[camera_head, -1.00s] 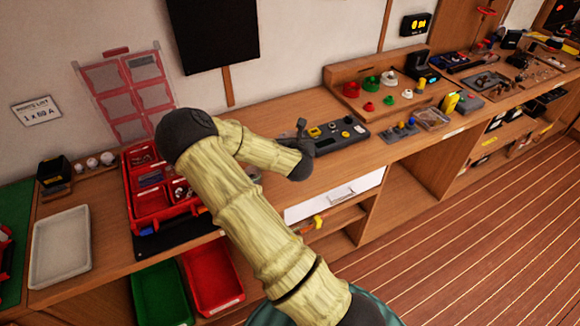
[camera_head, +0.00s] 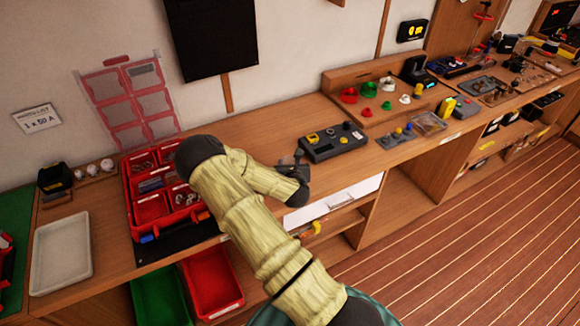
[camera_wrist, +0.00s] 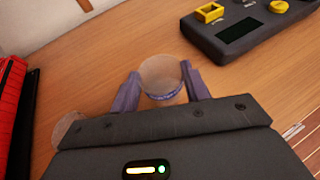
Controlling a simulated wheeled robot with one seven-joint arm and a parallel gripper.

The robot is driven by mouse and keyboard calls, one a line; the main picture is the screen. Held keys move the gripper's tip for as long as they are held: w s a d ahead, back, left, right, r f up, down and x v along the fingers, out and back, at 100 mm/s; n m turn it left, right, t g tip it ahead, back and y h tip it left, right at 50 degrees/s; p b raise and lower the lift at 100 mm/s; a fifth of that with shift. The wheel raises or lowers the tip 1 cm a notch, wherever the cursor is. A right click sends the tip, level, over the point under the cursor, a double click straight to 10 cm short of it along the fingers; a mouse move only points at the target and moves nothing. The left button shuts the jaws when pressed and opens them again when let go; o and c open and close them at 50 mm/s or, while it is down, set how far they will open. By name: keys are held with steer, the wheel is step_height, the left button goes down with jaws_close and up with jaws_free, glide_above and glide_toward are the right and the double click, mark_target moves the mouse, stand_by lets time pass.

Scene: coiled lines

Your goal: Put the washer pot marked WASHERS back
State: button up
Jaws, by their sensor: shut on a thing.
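My gripper (camera_wrist: 160,88) is shut on a small round translucent pot (camera_wrist: 160,72) in the wrist view. The pot stands between the two fingers with its lid facing the camera. A dark band with lettering runs along its near side, too small to read. Whether the pot touches the bench is unclear. In the head view my gripper (camera_head: 294,161) is above the bench, left of a grey device, and the pot cannot be made out. A second round translucent thing (camera_wrist: 66,127) lies left of the gripper in the wrist view, partly hidden by it.
A red compartment case (camera_head: 150,208) stands to the left, partly behind my arm. The grey device (camera_head: 333,142) with yellow knobs is close on the right. A white tray (camera_head: 60,254) lies at far left. Bare bench (camera_head: 270,125) is free behind my gripper.

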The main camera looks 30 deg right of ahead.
steer(key=shift+f, duration=0.8)
steer(key=o, duration=1)
steer(key=shift+d+f, duration=0.1)
steer(key=shift+s, duration=0.1)
steer(key=b+v, duration=0.2)
steer(key=v, duration=1)
